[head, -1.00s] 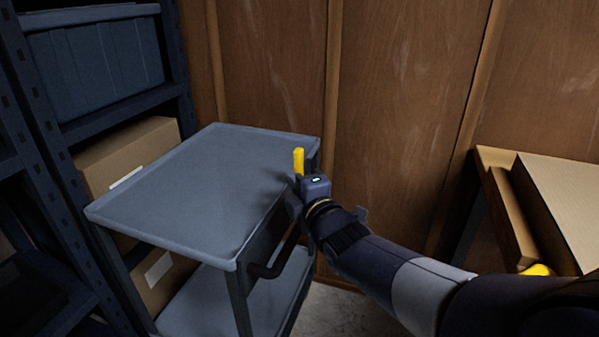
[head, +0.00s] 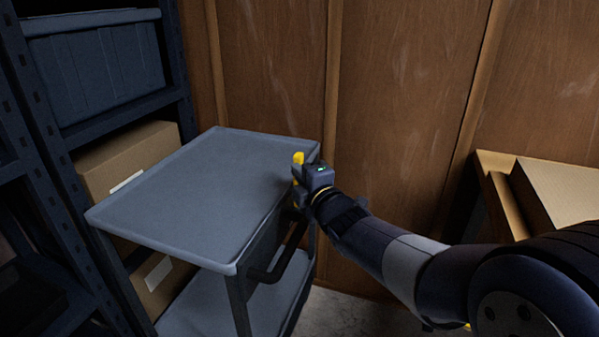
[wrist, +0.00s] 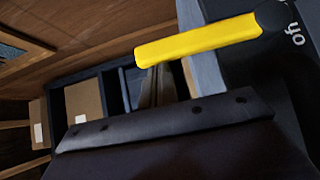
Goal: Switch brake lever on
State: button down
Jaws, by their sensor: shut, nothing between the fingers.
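The brake lever (wrist: 200,40) is a yellow bar with a dark round pivot at its right end in the wrist view. Its yellow tip (head: 299,158) shows at the right edge of the grey cart (head: 190,190) in the head view. A dark plate (wrist: 290,50) beside the pivot carries white lettering, partly cut off. My gripper (wrist: 155,85) is shut and empty, its fingers close against the lever's lower edge in the wrist view; I cannot tell if they touch. In the head view my gripper (head: 298,185) hides the lever's lower part.
A black push handle (head: 278,260) sticks out from the cart's near right side, below my gripper. A shelf rack with a box (head: 125,160) stands left. A wooden wall (head: 410,120) is behind, and a bench with a board (head: 560,195) stands right.

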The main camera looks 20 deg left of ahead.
jog(key=w+p, duration=0.1)
jog(key=p, duration=0.2)
jog(key=w+r+m+g+h+p, duration=0.1)
jog(key=p, duration=0.3)
jog(key=shift+w+d+r, duration=0.1)
jog(key=shift+w+r, duration=0.1)
jog(key=shift+w, duration=0.1)
jog(key=w+f+m+g+h+p, duration=0.1)
jog(key=w+m+g+p, duration=0.2)
jog(key=p, duration=1.4)
jog(key=shift+w+d+f, duration=0.3)
jog(key=shift+w+f, duration=0.1)
jog(key=shift+w, duration=1.5)
jog(key=shift+w, duration=0.1)
